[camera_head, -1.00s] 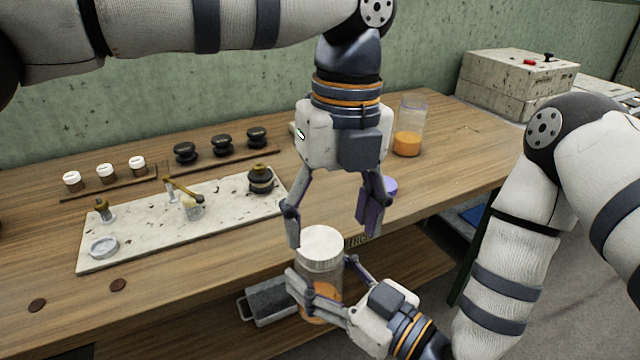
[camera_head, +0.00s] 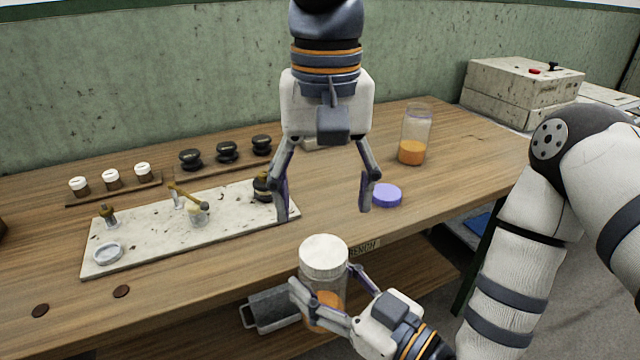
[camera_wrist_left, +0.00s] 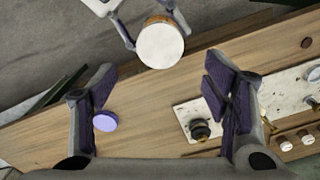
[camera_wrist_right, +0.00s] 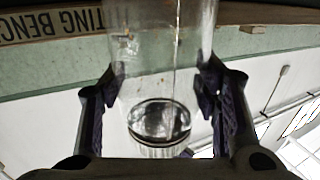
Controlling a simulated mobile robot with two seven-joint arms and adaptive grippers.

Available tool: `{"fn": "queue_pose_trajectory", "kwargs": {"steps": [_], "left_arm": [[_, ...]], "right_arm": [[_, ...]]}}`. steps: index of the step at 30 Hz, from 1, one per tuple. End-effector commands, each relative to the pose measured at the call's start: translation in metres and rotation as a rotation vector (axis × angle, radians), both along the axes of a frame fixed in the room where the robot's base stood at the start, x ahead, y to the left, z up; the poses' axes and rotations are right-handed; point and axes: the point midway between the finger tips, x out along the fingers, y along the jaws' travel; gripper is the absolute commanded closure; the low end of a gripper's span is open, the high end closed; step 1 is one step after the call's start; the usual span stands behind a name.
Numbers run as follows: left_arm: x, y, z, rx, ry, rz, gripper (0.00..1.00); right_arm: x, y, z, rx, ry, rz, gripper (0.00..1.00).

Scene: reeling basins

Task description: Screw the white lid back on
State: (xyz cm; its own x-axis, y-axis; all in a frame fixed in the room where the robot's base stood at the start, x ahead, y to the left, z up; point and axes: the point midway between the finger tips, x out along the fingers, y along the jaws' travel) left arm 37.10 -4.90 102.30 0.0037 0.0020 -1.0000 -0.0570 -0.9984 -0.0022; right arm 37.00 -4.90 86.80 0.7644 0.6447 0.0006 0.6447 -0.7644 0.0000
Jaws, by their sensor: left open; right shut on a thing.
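The white lid (camera_head: 324,257) sits on top of a clear jar (camera_head: 330,290) with orange contents. It looks level on the rim, but I cannot tell how tightly it is seated. My right gripper (camera_head: 327,298) is shut around the jar's side and holds it upright in front of the bench edge. In the right wrist view the clear jar (camera_wrist_right: 160,70) is between the fingers. My left gripper (camera_head: 325,212) is open and empty, pointing down above and behind the lid. In the left wrist view the white lid (camera_wrist_left: 160,45) shows beyond the open fingers, apart from them.
A purple lid (camera_head: 387,195) lies on the wooden bench (camera_head: 230,262). An open jar (camera_head: 412,140) with orange contents stands at the back right. A stone slab (camera_head: 130,230) holds small tools at left. A grey tray (camera_head: 272,309) is below the bench edge.

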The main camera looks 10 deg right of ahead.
Motion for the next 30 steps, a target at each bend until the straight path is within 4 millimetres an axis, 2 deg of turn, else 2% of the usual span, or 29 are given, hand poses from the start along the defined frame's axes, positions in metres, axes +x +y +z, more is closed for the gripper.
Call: {"fn": "queue_pose_trajectory", "kwargs": {"steps": [4, 7, 15, 19, 24, 30], "left_arm": [[0.000, 0.000, -0.001, 0.001, 0.001, -0.003, 0.31], [0.000, 0.000, -0.010, 0.003, 0.003, -0.004, 0.31], [-0.001, 0.000, -0.056, 0.002, 0.004, -0.005, 0.31], [0.000, 0.001, -0.072, 0.002, 0.002, -0.004, 0.31], [0.000, 0.000, -0.080, 0.001, 0.000, -0.005, 0.31], [0.000, 0.000, -0.080, 0.001, -0.001, -0.005, 0.31]], "right_arm": [[0.000, 0.000, 0.000, 0.001, -0.001, 0.000, 1.00], [0.000, 0.000, 0.000, 0.001, -0.001, 0.000, 1.00], [0.000, 0.000, 0.000, 0.001, -0.001, 0.000, 1.00], [0.000, 0.000, 0.000, 0.001, -0.001, 0.000, 1.00], [0.000, 0.000, 0.001, 0.001, -0.001, 0.000, 1.00], [0.000, 0.000, 0.001, 0.001, -0.001, 0.000, 1.00]]}}
